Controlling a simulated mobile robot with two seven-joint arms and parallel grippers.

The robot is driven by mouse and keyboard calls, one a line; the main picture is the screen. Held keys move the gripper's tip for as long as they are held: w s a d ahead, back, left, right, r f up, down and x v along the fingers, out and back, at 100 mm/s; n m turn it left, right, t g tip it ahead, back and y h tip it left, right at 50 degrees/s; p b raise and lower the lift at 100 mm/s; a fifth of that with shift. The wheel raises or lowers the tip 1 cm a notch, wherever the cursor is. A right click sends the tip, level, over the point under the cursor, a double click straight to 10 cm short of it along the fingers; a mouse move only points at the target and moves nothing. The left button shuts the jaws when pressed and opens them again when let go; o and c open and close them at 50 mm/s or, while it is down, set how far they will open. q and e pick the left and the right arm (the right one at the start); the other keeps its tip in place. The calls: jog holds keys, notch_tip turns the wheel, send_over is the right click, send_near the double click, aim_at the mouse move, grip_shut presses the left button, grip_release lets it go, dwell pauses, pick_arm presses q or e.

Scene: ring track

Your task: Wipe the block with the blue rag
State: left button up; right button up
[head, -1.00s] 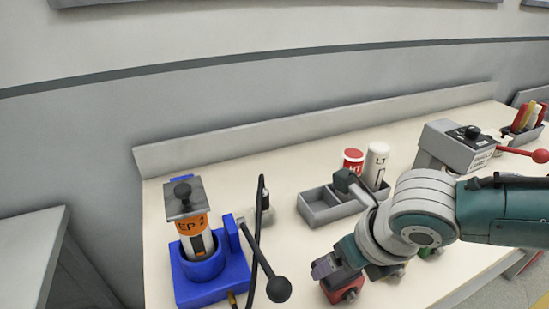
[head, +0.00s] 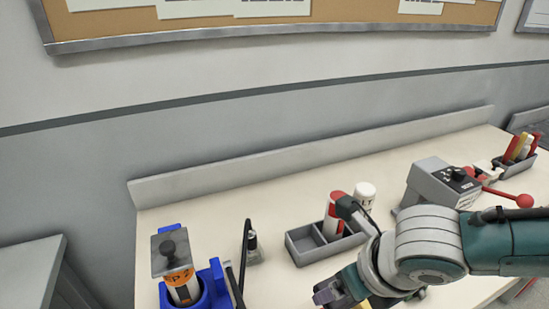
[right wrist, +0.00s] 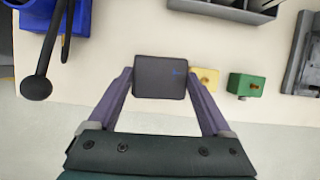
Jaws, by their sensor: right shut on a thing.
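My right gripper (right wrist: 160,78) has its two purple fingers on either side of a dark grey block (right wrist: 155,75) in the right wrist view and is shut on it. The block's face has a small blue mark near its right edge. In the head view my right gripper (head: 335,293) is at the bottom edge, pointing left, and the block cannot be made out there. I see no blue rag in either view. My left gripper is not in view.
A yellow block (right wrist: 207,77) and a green block (right wrist: 246,86) stand right of the held block. A grey divided tray (head: 305,251), a blue stand (head: 214,287) with a lever and a grey switch box (head: 440,182) stand on the table. Bare tabletop lies behind the tray.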

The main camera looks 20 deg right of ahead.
jog(key=shift+r+p, duration=1.15)
jog(key=shift+r, duration=0.15)
